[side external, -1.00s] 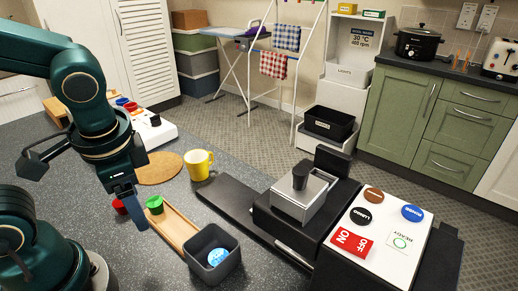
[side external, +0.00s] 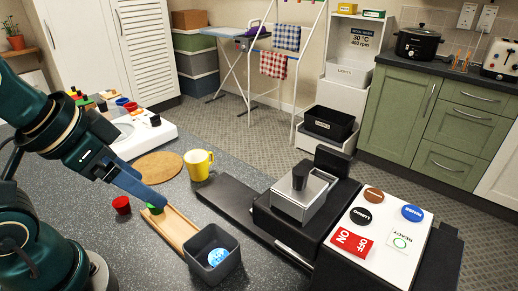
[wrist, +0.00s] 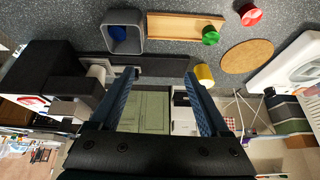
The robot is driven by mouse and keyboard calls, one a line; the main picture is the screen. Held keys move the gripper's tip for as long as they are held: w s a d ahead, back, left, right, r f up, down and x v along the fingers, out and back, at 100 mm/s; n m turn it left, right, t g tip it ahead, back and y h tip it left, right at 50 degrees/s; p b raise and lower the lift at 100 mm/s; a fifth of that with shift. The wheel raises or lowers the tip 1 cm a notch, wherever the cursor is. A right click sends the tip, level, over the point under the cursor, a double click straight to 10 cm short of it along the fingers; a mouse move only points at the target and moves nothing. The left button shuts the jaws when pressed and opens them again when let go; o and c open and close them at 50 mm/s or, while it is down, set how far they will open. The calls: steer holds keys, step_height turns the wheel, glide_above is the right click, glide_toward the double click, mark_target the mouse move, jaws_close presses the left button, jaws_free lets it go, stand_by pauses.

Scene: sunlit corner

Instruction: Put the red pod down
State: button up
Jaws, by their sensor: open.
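The red pod (side external: 122,204) stands on the dark speckled worktop, left of the wooden tray (side external: 180,234), with nothing gripping it. It also shows in the wrist view (wrist: 250,14) at the top right. A green pod (side external: 155,209) sits at the tray's near-left end, partly covered by my finger in the side view; it shows whole in the wrist view (wrist: 210,37). My gripper (side external: 158,197) is open; in the wrist view its fingers (wrist: 160,75) are spread with nothing between them. In the side view its tip overlaps the green pod; I cannot tell whether they touch.
A grey bin (side external: 229,246) holding a blue item (side external: 218,257) stands at the tray's right end. A yellow mug (side external: 198,165) and a round cork mat (side external: 158,166) are behind. The black machine (side external: 288,212) is to the right.

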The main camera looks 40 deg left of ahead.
steer(key=m, duration=0.1)
steer(key=m+g+y, duration=0.5)
steer(key=m+g, duration=0.1)
steer(key=m, duration=0.8)
glide_toward(121, 202)
steer(key=shift+w+a+f, duration=0.2)
steer(key=shift+a+f, duration=0.15)
steer(key=shift+f, duration=0.2)
steer(key=shift+w+a+f, duration=0.25)
steer(key=shift+a+f, duration=0.1)
steer(key=shift+f, duration=0.2)
steer(key=shift+s+a+f+g+h, duration=0.35)
steer(key=shift+s+f, duration=0.1)
steer(key=shift+f, duration=0.3)
steer(key=shift+x, duration=2.2)
jaws_close()
steer(key=shift+w, duration=0.1)
